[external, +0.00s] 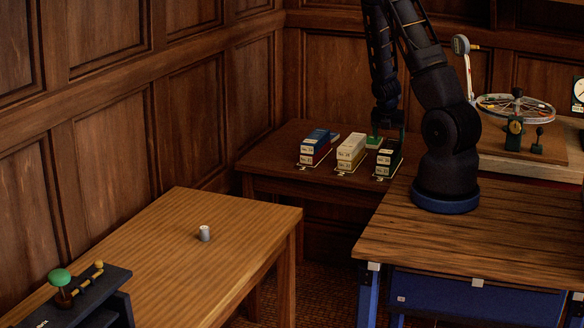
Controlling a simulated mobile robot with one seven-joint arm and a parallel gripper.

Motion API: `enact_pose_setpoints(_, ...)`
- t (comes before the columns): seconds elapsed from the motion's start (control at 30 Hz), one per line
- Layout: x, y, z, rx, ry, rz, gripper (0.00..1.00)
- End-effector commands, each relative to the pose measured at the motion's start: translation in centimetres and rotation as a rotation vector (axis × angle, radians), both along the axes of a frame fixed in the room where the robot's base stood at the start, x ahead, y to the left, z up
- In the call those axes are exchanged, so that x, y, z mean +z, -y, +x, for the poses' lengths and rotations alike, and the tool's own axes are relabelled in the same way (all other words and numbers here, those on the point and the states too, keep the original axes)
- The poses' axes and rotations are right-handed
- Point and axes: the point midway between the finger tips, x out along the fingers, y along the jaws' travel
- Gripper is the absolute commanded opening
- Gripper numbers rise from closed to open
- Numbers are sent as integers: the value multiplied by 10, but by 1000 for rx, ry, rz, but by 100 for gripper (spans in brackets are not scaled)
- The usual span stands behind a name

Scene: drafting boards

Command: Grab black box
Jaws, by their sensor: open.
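The black box (389,155) with a white label stands at the right end of a row of boxes on the dark low table (275,165) at the back. My gripper (388,131) hangs from above at the black box, its fingers open and pointing down. The fingers are close to the box's top and far side; whether they touch it cannot be told. The box's far side is hidden.
A green item (374,142) lies just behind. The front-left table is mostly clear around a small grey cup (204,233).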

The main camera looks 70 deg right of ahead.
Motion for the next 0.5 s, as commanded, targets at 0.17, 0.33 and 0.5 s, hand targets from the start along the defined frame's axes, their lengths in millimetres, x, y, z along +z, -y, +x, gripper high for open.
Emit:
enact_pose_setpoints(0.17,-8,3,-1,-1,-1,0,75)
enact_pose_setpoints(0.33,-28,9,-3,-3,-2,2,75)
enact_pose_setpoints(0.5,-43,16,-2,-1,-1,0,75)
